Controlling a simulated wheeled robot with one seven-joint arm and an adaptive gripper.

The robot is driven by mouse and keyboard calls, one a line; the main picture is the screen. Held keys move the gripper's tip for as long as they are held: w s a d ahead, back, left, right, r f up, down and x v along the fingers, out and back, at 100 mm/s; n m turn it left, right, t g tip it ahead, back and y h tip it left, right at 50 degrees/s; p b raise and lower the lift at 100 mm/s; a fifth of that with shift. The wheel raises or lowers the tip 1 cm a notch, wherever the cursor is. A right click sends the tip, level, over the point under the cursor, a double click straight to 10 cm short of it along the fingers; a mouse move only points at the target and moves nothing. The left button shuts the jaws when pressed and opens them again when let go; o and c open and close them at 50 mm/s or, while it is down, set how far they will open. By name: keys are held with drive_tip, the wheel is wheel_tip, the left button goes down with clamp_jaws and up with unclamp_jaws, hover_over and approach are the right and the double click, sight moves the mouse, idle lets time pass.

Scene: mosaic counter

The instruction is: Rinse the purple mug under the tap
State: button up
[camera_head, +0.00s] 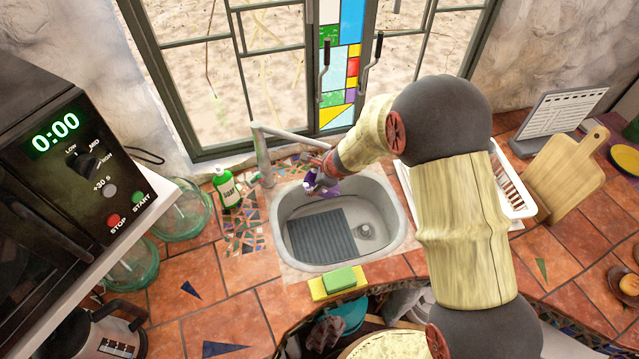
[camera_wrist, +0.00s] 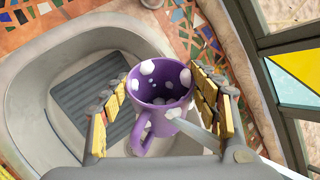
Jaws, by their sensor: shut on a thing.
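The purple mug (camera_wrist: 160,88) has white spots. It sits between the two yellow-padded fingers of my gripper (camera_wrist: 165,95), which is shut on it. The mug's open mouth and its handle face the wrist camera. In the head view the mug (camera_head: 328,189) shows partly behind my gripper (camera_head: 318,178), over the back of the sink (camera_head: 285,258). The grey tap (camera_head: 264,155) stands at the sink's back left corner, and its spout reaches right toward my gripper. A pale bar crosses the mug's lower right in the wrist view; I cannot tell what it is.
A green soap bottle (camera_head: 226,187) stands left of the sink. A yellow and green sponge (camera_head: 339,280) lies at its front edge. A white dish rack (camera_head: 512,205) is to the right, and a microwave (camera_head: 70,160) is at left. A window (camera_head: 260,75) rises behind.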

drive_tip(key=shift+d, duration=0.25)
drive_tip(key=shift+d, duration=0.4)
drive_tip(key=shift+a, duration=0.25)
drive_tip(key=shift+a, duration=0.4)
drive_tip(key=shift+d, duration=0.15)
idle(0.5)
drive_tip(key=shift+d, duration=0.5)
drive_tip(key=shift+a, duration=0.15)
drive_tip(key=shift+a, duration=0.5)
